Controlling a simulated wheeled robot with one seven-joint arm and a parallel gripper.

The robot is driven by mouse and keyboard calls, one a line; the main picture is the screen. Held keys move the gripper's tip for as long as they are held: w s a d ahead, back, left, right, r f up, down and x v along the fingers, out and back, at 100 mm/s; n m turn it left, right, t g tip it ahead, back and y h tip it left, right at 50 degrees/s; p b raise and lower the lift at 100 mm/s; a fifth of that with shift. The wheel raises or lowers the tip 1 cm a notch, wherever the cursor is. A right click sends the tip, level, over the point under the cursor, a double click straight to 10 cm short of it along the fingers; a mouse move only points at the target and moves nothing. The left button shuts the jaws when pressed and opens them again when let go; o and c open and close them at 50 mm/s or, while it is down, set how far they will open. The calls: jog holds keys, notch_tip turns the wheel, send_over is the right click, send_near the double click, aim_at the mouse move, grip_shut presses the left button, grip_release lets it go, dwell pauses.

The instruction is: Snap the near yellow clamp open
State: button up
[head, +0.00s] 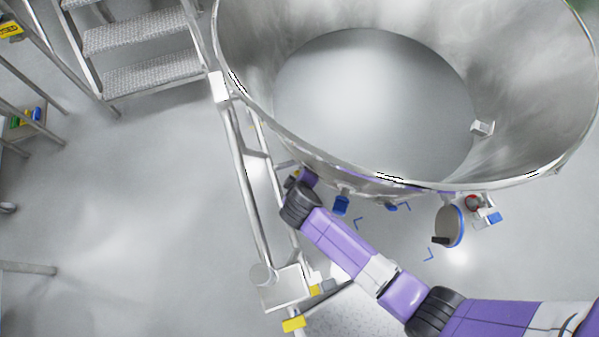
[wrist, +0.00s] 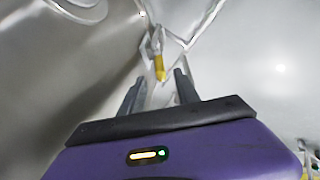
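A yellow clamp handle (wrist: 159,68) hangs from a pale metal fitting in the wrist view, slightly beyond my fingertips. My gripper (wrist: 160,88) is open, its two dark fingers apart, with the handle in line with the gap between them. I see no contact between the fingers and the handle. In the head view my arm reaches to the near left rim of a large steel bowl (head: 520,110). There my gripper's fingers and the clamp are hidden.
A steel frame with a long rail (head: 240,165) stands left of my arm. Yellow pieces (head: 293,324) show at its foot. Blue fittings (head: 341,205) and a round disc (head: 448,226) sit below the bowl's rim. Metal steps (head: 140,55) stand at upper left. Floor at left is open.

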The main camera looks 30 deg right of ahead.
jog(key=shift+b+x, duration=0.4)
jog(key=shift+x, duration=3.15)
grip_shut()
jog(key=shift+a, duration=0.1)
